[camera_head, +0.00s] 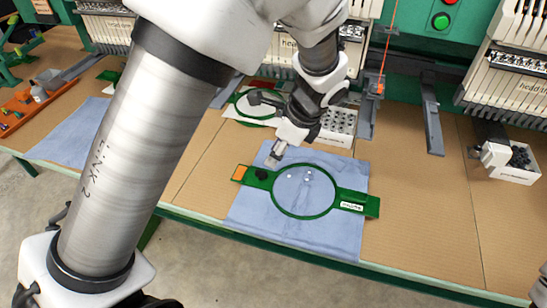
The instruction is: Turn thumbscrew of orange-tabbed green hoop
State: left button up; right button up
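The green hoop (334,201) lies flat on a blue cloth (255,211) on the table. An orange tab (240,172) is at the hoop's left end, and a white label (352,207) is on its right arm. A dark knob, which looks like the thumbscrew (262,174), sits just right of the orange tab. My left gripper (275,158) points down just above and right of the knob in the picture and looks apart from it. Its fingertips are small and close together, so I cannot tell whether they are open. My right gripper is not in view.
Another green hoop (242,108) lies behind my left gripper, near a white box (337,130) with holes. Grey machine arms (431,116) stick out over the table's back. A second box (518,174) stands at the right. The brown table (410,200) is clear right of the cloth.

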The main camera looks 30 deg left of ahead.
aim_at(262, 172)
pick_arm(q)
jog(key=f, duration=0.1)
jog(key=s+a+f, duration=0.1)
jog(key=shift+s+a+f, duration=0.1)
jog(key=shift+s+f, duration=0.2)
jog(key=shift+f, duration=0.05)
jog(key=x, duration=0.3)
jog(key=shift+w+b, duration=0.3)
jog(key=shift+b, duration=0.1)
jog(key=shift+w+a+f, duration=0.1)
jog(key=shift+a+f, duration=0.1)
jog(key=shift+f, duration=0.25)
jog(key=shift+r, duration=0.15)
jog(key=shift+c, duration=0.3)
grip_shut()
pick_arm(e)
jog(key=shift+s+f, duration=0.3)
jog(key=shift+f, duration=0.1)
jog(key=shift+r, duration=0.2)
